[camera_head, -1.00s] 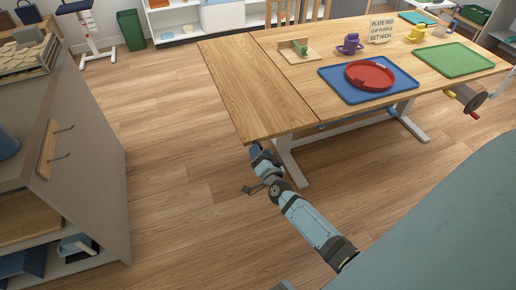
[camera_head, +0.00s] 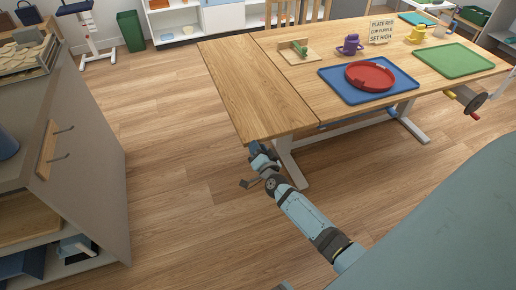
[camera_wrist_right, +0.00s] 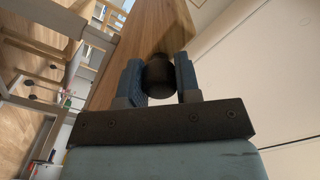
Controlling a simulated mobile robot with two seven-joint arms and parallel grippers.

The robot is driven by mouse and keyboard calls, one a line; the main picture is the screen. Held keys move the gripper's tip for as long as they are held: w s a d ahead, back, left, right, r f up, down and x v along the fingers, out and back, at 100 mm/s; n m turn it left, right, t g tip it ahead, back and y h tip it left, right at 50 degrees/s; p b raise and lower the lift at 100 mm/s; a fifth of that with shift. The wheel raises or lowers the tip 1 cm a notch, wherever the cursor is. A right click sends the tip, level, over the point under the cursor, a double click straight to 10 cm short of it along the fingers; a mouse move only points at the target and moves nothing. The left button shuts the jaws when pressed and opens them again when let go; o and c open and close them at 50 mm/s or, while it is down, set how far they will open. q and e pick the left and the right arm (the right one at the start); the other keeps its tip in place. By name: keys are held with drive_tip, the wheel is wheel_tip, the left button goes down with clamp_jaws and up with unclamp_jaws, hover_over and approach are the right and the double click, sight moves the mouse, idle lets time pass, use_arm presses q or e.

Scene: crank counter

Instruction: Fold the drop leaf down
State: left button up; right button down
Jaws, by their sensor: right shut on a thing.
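The drop leaf (camera_head: 250,90) is the wooden left section of the table. It lies level with the main table top (camera_head: 320,105), and a dark seam divides them. My right gripper (camera_head: 257,150) is at the leaf's near edge, low and partly hidden by it. In the right wrist view my right gripper (camera_wrist_right: 160,82) has its two blue fingers on either side of a dark round knob (camera_wrist_right: 158,80) and is shut on it. The knob sits against the leaf's wooden edge (camera_wrist_right: 150,30). My left gripper is out of view.
A blue tray (camera_head: 335,85) with a red plate (camera_head: 370,75), a green tray (camera_head: 455,60), cups and a sign stand on the main top. The leaf is bare. A crank wheel (camera_head: 475,102) is at the right. A grey cabinet (camera_head: 85,170) stands left, with clear floor between.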

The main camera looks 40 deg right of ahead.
drive_tip(key=shift+f, duration=0.65)
drive_tip(key=s+d+f+n+b, duration=0.1)
drive_tip(key=d+f+n+b, duration=0.45)
drive_tip(key=f, duration=0.55)
drive_tip(key=s+d+f+n+b, duration=0.2)
drive_tip(key=d+f+n+b, duration=0.35)
drive_tip(key=f, duration=0.55)
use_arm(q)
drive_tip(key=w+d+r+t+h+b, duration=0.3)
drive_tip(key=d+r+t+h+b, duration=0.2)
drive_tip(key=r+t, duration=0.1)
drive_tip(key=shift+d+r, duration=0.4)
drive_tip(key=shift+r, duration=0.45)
use_arm(e)
drive_tip(key=s+d+f+n, duration=0.1)
drive_tip(key=d+f+n, duration=0.1)
drive_tip(key=d, duration=0.4)
drive_tip(key=s+d+f+n, duration=0.1)
drive_tip(key=s+d+n, duration=0.1)
drive_tip(key=d+n, duration=0.3)
drive_tip(key=shift+d+f, duration=0.4)
drive_tip(key=shift+d, duration=0.85)
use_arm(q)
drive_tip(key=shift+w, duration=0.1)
use_arm(e)
drive_tip(key=c, duration=0.8)
unclamp_jaws()
drive_tip(key=shift+d, duration=0.1)
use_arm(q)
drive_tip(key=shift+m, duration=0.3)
